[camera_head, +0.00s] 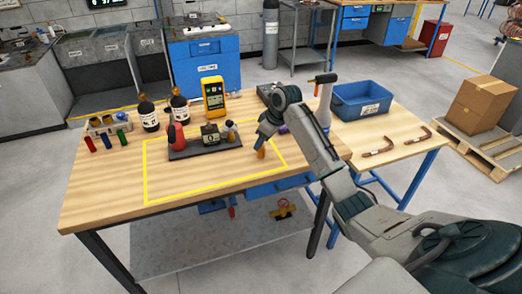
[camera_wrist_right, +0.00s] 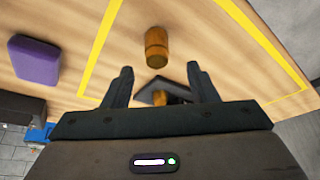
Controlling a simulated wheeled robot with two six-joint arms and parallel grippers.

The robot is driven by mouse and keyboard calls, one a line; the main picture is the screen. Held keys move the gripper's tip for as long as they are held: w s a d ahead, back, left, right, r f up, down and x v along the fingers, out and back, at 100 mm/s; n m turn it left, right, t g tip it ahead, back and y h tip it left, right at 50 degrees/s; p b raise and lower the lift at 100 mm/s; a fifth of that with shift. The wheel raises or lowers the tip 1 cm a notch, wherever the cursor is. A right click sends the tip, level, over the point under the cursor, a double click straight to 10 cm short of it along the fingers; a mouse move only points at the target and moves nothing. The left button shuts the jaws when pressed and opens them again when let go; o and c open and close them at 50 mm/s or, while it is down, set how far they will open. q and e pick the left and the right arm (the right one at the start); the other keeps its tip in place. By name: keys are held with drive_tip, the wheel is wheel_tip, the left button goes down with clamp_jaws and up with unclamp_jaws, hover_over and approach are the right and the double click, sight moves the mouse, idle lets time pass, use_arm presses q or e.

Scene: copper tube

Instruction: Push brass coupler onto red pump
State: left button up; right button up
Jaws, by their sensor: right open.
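The brass coupler (camera_head: 261,152) stands on the wooden table inside the yellow-taped area, right of the dark base plate (camera_head: 205,149). The red pump (camera_head: 177,137) stands at the left end of that plate. My right gripper (camera_head: 264,139) is close to the coupler and partly hides it. In the wrist view the right gripper (camera_wrist_right: 160,67) is open, and the coupler (camera_wrist_right: 157,46) shows just beyond its fingertips, roughly centred between them and not held. A dark piece with a brass-coloured part shows between the fingers; I cannot tell what it is. My left gripper is out of view.
A gauge (camera_head: 210,134) and a small silver-and-dark part (camera_head: 230,130) sit on the plate. Dark bottles (camera_head: 147,115) and a yellow meter (camera_head: 213,95) stand behind. A purple block (camera_wrist_right: 33,60) lies near the gripper. The front of the taped area is clear.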

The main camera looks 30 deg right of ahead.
sight(261, 151)
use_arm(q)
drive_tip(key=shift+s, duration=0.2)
use_arm(e)
drive_tip(key=shift+w+f+p, duration=0.15)
drive_tip(key=shift+f+p, duration=0.2)
drive_tip(key=shift+f, duration=0.05)
drive_tip(key=p+x, duration=0.1)
drive_tip(key=x, duration=0.3)
drive_tip(key=shift+f, duration=0.25)
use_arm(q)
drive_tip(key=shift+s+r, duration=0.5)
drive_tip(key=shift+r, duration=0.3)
use_arm(e)
drive_tip(key=shift+d, duration=0.1)
drive_tip(key=c, duration=1.1)
drive_tip(key=shift+r, duration=0.15)
